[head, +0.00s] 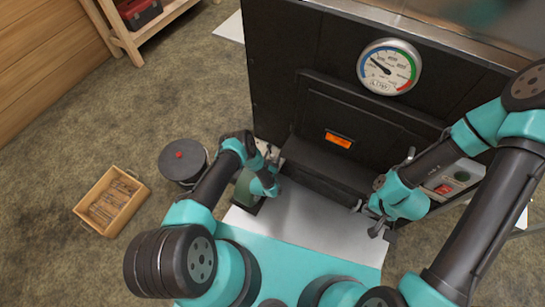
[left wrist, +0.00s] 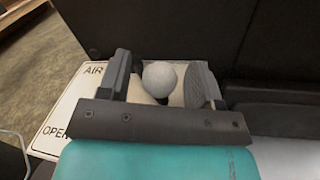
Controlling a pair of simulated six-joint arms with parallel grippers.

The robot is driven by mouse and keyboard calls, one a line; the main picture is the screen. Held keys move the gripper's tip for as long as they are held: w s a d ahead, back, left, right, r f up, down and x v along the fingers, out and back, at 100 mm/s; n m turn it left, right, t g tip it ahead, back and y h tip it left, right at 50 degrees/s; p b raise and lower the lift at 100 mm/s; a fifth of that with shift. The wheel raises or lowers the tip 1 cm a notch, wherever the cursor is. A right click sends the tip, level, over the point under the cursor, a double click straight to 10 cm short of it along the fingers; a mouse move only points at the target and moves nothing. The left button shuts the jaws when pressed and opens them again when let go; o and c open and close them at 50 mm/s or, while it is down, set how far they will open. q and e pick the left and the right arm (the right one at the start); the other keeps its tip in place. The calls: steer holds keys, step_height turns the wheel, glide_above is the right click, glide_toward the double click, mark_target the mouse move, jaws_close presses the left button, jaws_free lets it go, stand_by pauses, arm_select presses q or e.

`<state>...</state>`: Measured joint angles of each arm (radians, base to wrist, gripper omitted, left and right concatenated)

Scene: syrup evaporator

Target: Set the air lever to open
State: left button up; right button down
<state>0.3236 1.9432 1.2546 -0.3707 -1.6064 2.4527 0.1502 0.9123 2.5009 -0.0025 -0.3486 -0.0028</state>
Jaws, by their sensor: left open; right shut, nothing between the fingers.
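The air lever's pale round knob (left wrist: 160,78) shows in the left wrist view between the two fingers of my open left gripper (left wrist: 165,88), with small gaps visible beside it. A white plate (left wrist: 72,105) marked AIR at its far end and OPEN at its near end lies beside it. The lever's shaft is mostly hidden by my gripper. In the head view my left gripper (head: 270,162) is at the left front corner of the dark evaporator (head: 290,40). My right gripper (head: 376,226) is shut and empty at the right of the metal ledge.
A gauge (head: 390,67) is on the evaporator front above a small orange window (head: 338,140). A box with red and green buttons (head: 455,180) is behind my right arm. A dark round canister (head: 183,160) and a wooden crate (head: 134,207) stand on the floor at left.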

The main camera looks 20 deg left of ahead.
arm_select(q)
steer(key=shift+w, duration=0.15)
jaws_close()
stand_by(0.5)
